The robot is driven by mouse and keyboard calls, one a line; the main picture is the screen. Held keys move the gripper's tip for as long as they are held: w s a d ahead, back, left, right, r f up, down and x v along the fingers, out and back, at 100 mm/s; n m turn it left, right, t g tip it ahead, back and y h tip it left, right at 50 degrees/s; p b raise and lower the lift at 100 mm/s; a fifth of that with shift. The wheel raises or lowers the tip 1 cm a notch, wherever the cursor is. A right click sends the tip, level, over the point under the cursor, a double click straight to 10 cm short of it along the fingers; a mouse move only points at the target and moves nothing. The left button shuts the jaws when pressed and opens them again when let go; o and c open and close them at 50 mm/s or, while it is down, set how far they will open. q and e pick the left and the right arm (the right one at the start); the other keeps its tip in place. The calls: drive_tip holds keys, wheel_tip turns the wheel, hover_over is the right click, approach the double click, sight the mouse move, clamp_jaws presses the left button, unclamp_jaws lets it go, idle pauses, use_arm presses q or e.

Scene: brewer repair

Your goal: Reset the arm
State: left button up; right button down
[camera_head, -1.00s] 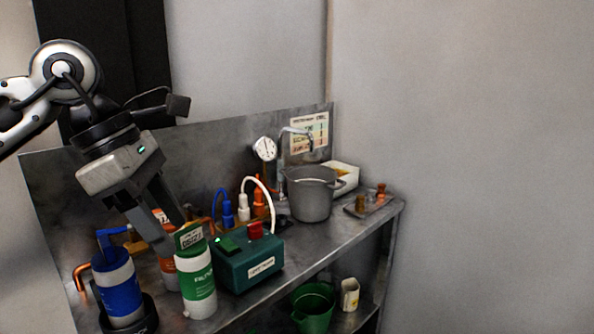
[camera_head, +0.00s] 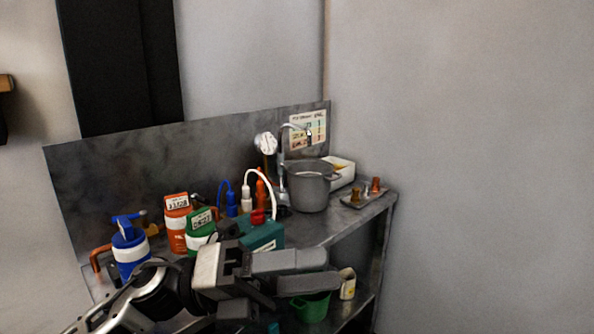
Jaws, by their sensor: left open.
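My left arm comes in from the lower left. My left gripper (camera_head: 301,273) is low in front of the bench, its two fingers pointing right and spread apart, with nothing between them. It covers part of the teal box (camera_head: 266,237) and the lower part of the green-and-white bottle (camera_head: 201,229). My right gripper is not in view.
A metal bench (camera_head: 343,230) carries a blue-and-white bottle (camera_head: 130,247), an orange bottle (camera_head: 177,218), a grey pot (camera_head: 309,187), a gauge (camera_head: 266,143) and a small tray (camera_head: 364,199). A green bucket (camera_head: 311,306) and a pale cup (camera_head: 347,284) stand below. The wall at right is bare.

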use_arm(q)
drive_tip(key=w+a+f+n+t+y, duration=0.2)
drive_tip(key=a+f+n+t+y, duration=0.35)
drive_tip(key=f+n+t, duration=0.75)
drive_tip(key=w+a+f+n+t+y, duration=0.35)
drive_tip(key=f+n+t+y, duration=0.35)
drive_tip(key=n, duration=1.3)
drive_tip(key=s+a+f+n+g+y, duration=0.2)
drive_tip(key=s+a+f+n+g, duration=0.1)
drive_tip(key=s+f, duration=0.3)
drive_tip(key=s+a+f+n+g+y, duration=0.3)
drive_tip(key=s+f+n, duration=0.2)
drive_tip(key=f, duration=0.5)
drive_tip(key=shift+s+f+n, duration=0.15)
drive_tip(key=shift+s+n, duration=0.15)
drive_tip(key=shift+s, duration=0.95)
